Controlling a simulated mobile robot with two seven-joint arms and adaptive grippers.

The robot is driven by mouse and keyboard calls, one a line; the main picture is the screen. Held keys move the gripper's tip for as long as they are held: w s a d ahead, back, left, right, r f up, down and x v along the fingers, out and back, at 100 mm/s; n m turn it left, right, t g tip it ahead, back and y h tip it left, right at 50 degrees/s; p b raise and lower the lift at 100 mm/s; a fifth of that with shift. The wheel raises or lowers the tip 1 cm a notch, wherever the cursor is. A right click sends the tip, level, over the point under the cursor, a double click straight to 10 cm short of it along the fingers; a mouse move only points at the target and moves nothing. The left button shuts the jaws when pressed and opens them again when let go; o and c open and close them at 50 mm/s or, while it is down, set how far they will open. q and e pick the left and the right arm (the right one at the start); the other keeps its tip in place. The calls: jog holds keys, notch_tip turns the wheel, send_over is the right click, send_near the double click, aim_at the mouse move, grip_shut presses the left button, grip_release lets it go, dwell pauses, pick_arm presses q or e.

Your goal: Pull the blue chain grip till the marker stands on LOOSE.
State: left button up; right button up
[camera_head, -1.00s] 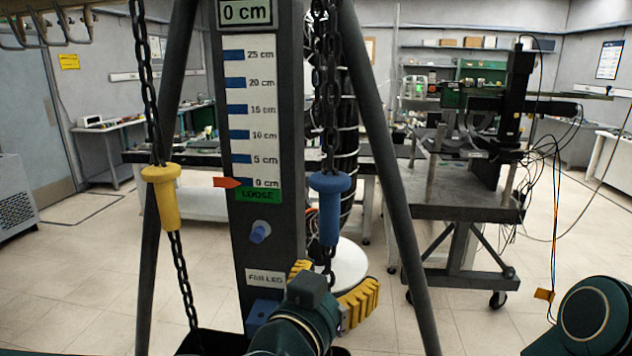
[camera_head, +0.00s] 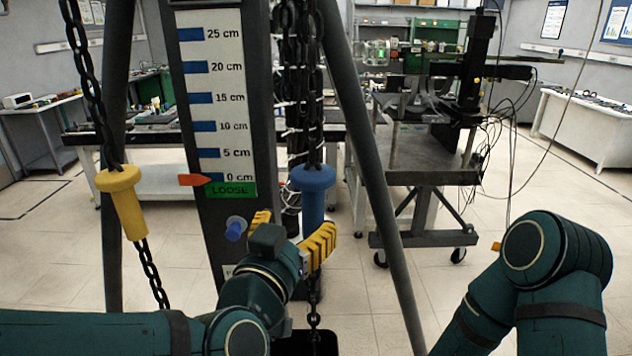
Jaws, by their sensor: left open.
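The blue chain grip (camera_head: 313,186) hangs upright on its dark chain, right of the scale board (camera_head: 217,110). The orange marker (camera_head: 194,180) points at the 0 cm line, at the top edge of the green LOOSE band (camera_head: 231,190). My left gripper (camera_head: 290,231) is open, its yellow fingers at the lower end of the blue grip. The right finger covers part of that lower end. I cannot tell whether it touches. My right arm (camera_head: 545,265) shows at the right, but its gripper is out of view.
A yellow chain grip (camera_head: 122,201) hangs left of the board. Dark tripod legs (camera_head: 372,170) flank the board. A blue peg (camera_head: 235,228) sticks out low on the board. An equipment cart (camera_head: 432,178) stands behind at right.

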aim_at(317, 194)
pick_arm(q)
jog(key=x, duration=1)
jog(key=shift+w+f, duration=0.15)
jog(key=shift+f, duration=0.05)
grip_shut()
